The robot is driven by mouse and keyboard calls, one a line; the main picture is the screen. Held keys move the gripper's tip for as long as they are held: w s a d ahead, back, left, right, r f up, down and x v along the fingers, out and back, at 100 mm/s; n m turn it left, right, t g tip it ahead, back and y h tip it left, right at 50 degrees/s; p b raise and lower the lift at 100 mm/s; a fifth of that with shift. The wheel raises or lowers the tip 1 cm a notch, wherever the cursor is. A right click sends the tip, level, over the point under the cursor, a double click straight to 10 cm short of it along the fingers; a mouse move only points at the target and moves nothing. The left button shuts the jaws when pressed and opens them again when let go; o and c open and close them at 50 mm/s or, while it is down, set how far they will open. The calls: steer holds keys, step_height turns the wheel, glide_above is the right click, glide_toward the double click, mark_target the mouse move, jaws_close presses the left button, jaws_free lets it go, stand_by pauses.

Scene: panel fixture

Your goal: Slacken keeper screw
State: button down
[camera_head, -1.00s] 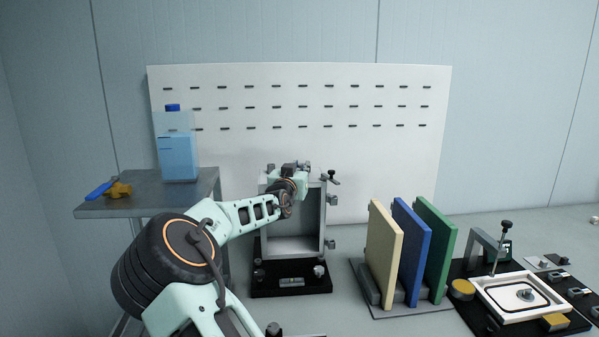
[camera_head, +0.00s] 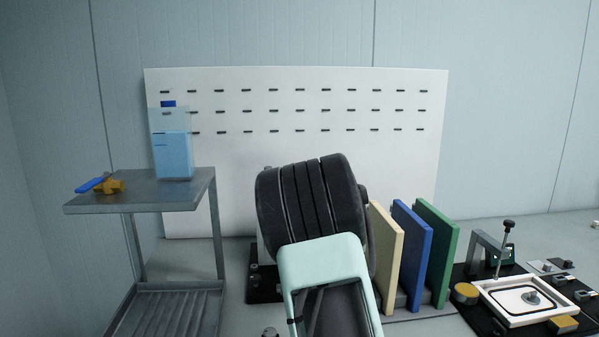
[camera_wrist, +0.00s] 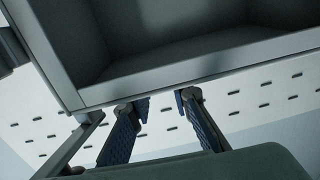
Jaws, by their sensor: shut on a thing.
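The grey panel fixture fills the upper part of the wrist view, with its frame edge (camera_wrist: 190,72) running across. In the head view my arm covers most of it; only part of its black base (camera_head: 262,284) shows. My gripper (camera_wrist: 163,101) has its two blue-padded fingers at the frame's lower edge, with a gap between the tips. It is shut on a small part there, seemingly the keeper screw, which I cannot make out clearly. My gripper is hidden behind my arm in the head view.
A grey cart (camera_head: 140,192) at left bears a blue bottle (camera_head: 173,155) and a blue-and-yellow tool (camera_head: 103,185). Cream, blue and green panels (camera_head: 410,250) stand right of my arm. A clamp station (camera_head: 515,295) is farther right. A white slotted board (camera_head: 230,150) stands behind.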

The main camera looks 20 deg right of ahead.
steer(key=shift+d+n+y+p, duration=0.1)
steer(key=shift+n+y+p, duration=0.2)
steer(key=shift+n+y, duration=0.35)
steer(key=c, duration=1.8)
jaws_free()
steer(key=shift+o, duration=0.2)
steer(key=shift+a+f+m+h+b, duration=0.15)
steer(key=shift+a+m+h+b, duration=0.1)
steer(key=shift+m+h+b, duration=0.25)
steer(key=shift+a+m+h, duration=0.1)
steer(key=shift+m+h, duration=0.45)
steer(key=shift+h, duration=0.2)
steer(key=shift+w, duration=0.1)
steer(key=shift+a+r+m+g+h+p, duration=0.1)
steer(key=shift+r+m+g+h+p, duration=0.1)
steer(key=shift+m+g+h+p, duration=0.3)
steer(key=m+h+p, duration=0.1)
steer(key=h+p, duration=0.1)
steer(key=shift+w+a+g+p, duration=0.1)
steer(key=shift+a+g+p, duration=0.05)
steer(key=shift+g+p, duration=0.15)
steer(key=shift+w+a+m+g+h+p, duration=0.1)
steer(key=shift+m+g+h+p, duration=0.95)
steer(key=shift+h+p, duration=0.55)
